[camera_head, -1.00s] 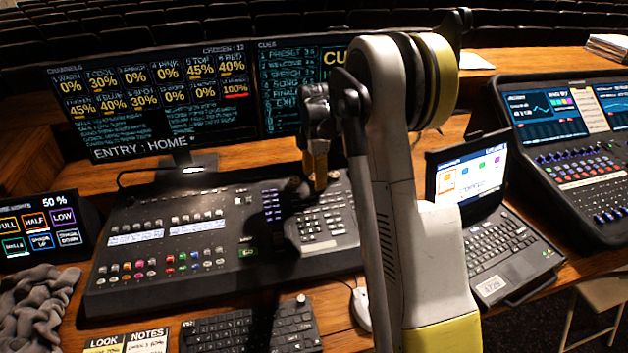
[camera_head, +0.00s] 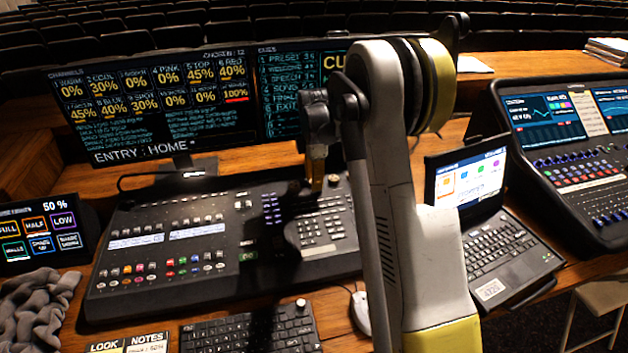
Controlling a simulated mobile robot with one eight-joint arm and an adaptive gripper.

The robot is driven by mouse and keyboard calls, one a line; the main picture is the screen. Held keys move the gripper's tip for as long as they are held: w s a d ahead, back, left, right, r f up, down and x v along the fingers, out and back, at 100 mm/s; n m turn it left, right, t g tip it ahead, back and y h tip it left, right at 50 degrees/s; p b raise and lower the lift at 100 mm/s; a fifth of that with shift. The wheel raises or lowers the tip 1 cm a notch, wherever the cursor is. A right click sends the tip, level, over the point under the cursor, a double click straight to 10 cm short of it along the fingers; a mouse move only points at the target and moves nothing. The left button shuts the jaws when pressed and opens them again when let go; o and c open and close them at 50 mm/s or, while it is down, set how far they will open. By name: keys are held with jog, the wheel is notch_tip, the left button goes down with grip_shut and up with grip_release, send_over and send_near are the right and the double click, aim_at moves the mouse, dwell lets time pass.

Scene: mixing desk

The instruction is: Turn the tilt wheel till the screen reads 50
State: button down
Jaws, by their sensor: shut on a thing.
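The lighting console (camera_head: 150,270) is a wide dark board with rows of keys, in the middle of the view. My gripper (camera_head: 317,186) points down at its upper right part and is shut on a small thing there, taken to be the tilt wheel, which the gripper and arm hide. A small gold-topped knob (camera_head: 333,181) shows just right of the fingertips. The large monitor (camera_head: 150,100) shows channel percentages and "ENTRY : HOME"; no tilt value is readable on it. The small touch screen (camera_head: 40,233) at the left reads "50 %" above its FULL, HALF and LOW buttons.
My arm covers the console's right end. A laptop (camera_head: 490,225) and a sound mixer (camera_head: 570,140) stand to the right. A keyboard (camera_head: 250,332), a white mouse (camera_head: 361,312), note cards (camera_head: 128,344) and a grey cloth (camera_head: 35,305) lie in front and left.

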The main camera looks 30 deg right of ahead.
jog(key=m+p, duration=0.1)
jog(key=m, duration=0.5)
dwell(0.6)
jog(key=c, duration=1)
grip_release()
jog(key=shift+c, duration=0.2)
notch_tip(320, 180, up, 12)
jog(key=shift+r, duration=0.1)
